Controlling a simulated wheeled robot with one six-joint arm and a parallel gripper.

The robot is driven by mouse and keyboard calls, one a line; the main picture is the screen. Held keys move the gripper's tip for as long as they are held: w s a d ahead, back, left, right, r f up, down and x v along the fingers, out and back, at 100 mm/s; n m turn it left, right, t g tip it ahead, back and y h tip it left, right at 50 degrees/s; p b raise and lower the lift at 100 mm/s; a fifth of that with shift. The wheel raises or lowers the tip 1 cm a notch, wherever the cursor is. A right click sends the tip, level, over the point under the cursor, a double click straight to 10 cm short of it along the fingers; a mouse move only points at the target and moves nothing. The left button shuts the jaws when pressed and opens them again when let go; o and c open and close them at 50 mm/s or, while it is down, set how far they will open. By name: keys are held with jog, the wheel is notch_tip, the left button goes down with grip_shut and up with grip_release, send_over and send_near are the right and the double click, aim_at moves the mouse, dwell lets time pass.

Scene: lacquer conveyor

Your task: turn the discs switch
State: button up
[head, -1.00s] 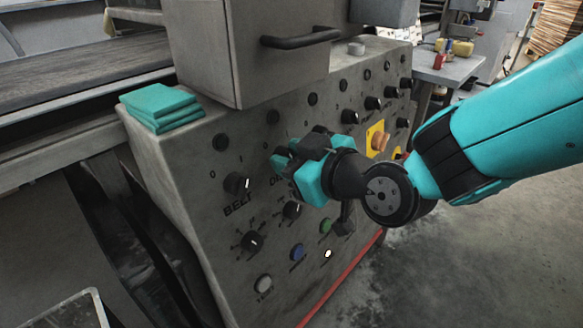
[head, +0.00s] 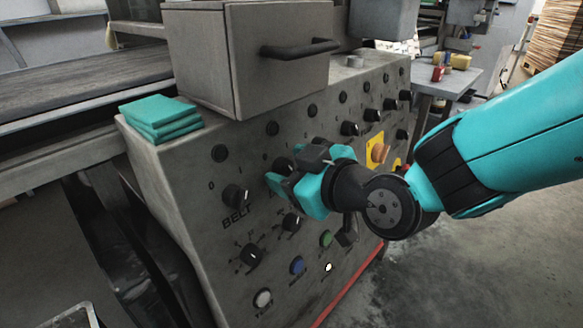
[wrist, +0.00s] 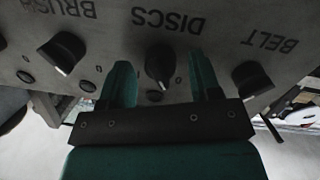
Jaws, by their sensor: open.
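The discs switch (wrist: 160,62) is a black rotary knob under the upside-down label DISCS in the wrist view. Its ridge looks about upright in that picture. My gripper (wrist: 163,82) is open, with one teal finger on each side of the knob and a visible gap to both. In the head view my gripper (head: 288,180) is close to the panel and covers the DISCS label. Part of the discs knob (head: 283,164) shows just behind it. I cannot tell how deep the fingertips reach beside the knob.
The BELT knob (wrist: 252,78) and the BRUSH knob (wrist: 62,52) flank the discs switch. More knobs and buttons cover the grey panel (head: 185,185). A cabinet with a black handle (head: 300,50) juts out above. Folded teal cloths (head: 160,118) lie on top at left.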

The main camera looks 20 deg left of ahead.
jog(key=b+v, duration=0.6)
jog(key=v, duration=1.1)
jog(key=shift+d+b, duration=0.2)
jog(key=shift+b, duration=0.1)
